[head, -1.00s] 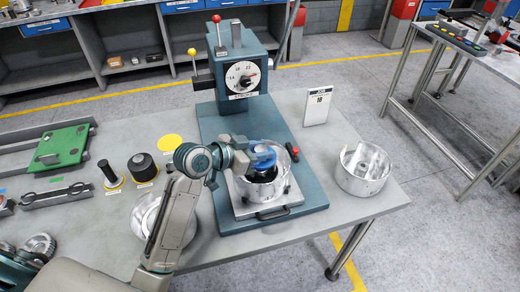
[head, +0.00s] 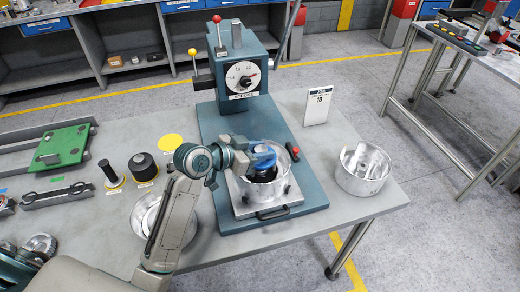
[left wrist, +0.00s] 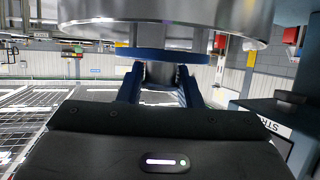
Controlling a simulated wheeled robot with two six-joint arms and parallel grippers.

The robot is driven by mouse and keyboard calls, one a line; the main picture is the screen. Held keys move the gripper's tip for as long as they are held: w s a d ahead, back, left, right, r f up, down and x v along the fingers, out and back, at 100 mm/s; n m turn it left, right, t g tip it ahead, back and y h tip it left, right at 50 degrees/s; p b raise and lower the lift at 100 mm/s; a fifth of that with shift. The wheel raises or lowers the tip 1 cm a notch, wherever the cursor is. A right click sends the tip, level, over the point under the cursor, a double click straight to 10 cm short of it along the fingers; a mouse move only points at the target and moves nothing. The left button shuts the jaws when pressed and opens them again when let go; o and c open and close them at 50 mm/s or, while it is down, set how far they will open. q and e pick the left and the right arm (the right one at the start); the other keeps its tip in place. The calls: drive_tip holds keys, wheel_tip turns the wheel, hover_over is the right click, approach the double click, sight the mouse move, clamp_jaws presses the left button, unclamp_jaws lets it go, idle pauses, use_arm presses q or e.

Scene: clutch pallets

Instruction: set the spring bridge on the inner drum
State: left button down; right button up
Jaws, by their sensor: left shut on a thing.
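A bright metal drum (head: 264,192) stands on the plate of the teal press, with dark parts inside it. My left gripper (head: 262,158) is directly over its mouth, reaching in from the left. It is shut on a blue piece, which I take to be the spring bridge. In the left wrist view, the two blue fingers (left wrist: 160,88) close on a grey stem under a wide blue band (left wrist: 165,55). A large metal rim (left wrist: 165,20) fills the top of that view. The gripper hides where the blue piece meets the dark parts, so contact cannot be told.
The teal press (head: 237,75) with its dial rises behind the drum. A second metal drum (head: 362,172) stands open on the right of the table. A white card (head: 317,106) stands behind it. Black parts (head: 142,166) and a green plate (head: 62,146) lie to the left.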

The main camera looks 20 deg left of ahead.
use_arm(q)
drive_tip(key=shift+f, duration=0.2)
idle(0.5)
drive_tip(key=c, duration=0.9)
unclamp_jaws()
drive_tip(key=shift+c, duration=0.2)
wheel_tip(320, 180, up, 9)
drive_tip(key=p, duration=0.8)
drive_tip(key=shift+f, duration=0.1)
